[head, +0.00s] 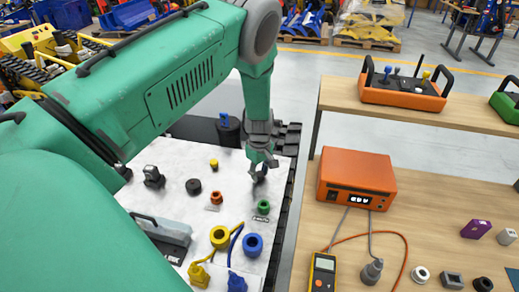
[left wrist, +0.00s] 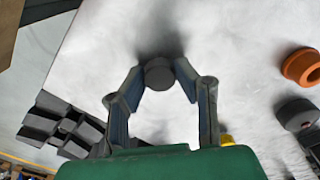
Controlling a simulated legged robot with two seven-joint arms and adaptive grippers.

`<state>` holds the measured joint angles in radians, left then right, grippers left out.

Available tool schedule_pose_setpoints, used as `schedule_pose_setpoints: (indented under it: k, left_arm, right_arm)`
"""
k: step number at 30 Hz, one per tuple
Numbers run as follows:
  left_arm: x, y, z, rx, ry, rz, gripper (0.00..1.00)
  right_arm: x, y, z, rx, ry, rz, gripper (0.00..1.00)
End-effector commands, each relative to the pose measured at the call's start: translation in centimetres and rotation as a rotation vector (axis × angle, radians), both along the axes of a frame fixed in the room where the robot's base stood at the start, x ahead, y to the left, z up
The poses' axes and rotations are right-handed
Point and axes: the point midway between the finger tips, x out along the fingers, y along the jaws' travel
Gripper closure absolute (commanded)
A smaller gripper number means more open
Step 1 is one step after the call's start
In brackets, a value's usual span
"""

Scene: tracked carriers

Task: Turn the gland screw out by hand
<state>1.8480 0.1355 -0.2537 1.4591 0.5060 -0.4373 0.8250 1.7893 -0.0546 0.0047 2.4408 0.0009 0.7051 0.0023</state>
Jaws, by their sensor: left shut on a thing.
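My left gripper (head: 261,166) reaches down over the white sheet (head: 178,155), near its right edge. It is shut on a small dark grey round piece (head: 259,176), which may be the gland screw; I cannot tell for sure. In the left wrist view the same dark piece (left wrist: 159,75) sits between the two fingertips (left wrist: 161,72), with a shadow on the sheet around it. Whether it is seated in something is hidden. My right gripper is in neither view.
A green fitting (head: 263,207), an orange ring (head: 216,198), a black ring (head: 193,186) and a small yellow piece (head: 214,163) stand nearby. Yellow (head: 219,237) and blue (head: 253,244) rings lie nearer. A wooden bench (head: 440,205) with an orange box (head: 355,170) is right.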

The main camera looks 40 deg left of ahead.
Motion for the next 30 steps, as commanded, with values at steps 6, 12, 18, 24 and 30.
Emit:
schedule_pose_setpoints:
  k: [6,12,18,24,30]
  left_arm:
    - [-0.29,-0.24,-0.25,-0.005,0.007,-0.004,0.55]
    - [-0.18,-0.14,-0.12,-0.003,0.004,-0.005,0.55]
    - [-0.09,-0.03,-0.06,-0.005,-0.001,-0.199,0.55]
    - [-0.11,-0.01,-0.09,-0.004,-0.001,-0.73,0.55]
    - [-0.08,-0.01,-0.06,-0.003,-0.001,-0.945,0.55]
  right_arm:
    - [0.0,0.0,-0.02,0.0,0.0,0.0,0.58]
    - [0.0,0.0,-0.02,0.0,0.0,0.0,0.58]
    - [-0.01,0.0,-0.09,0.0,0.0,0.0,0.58]
    - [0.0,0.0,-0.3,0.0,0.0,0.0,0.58]
    - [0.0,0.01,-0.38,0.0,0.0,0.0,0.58]
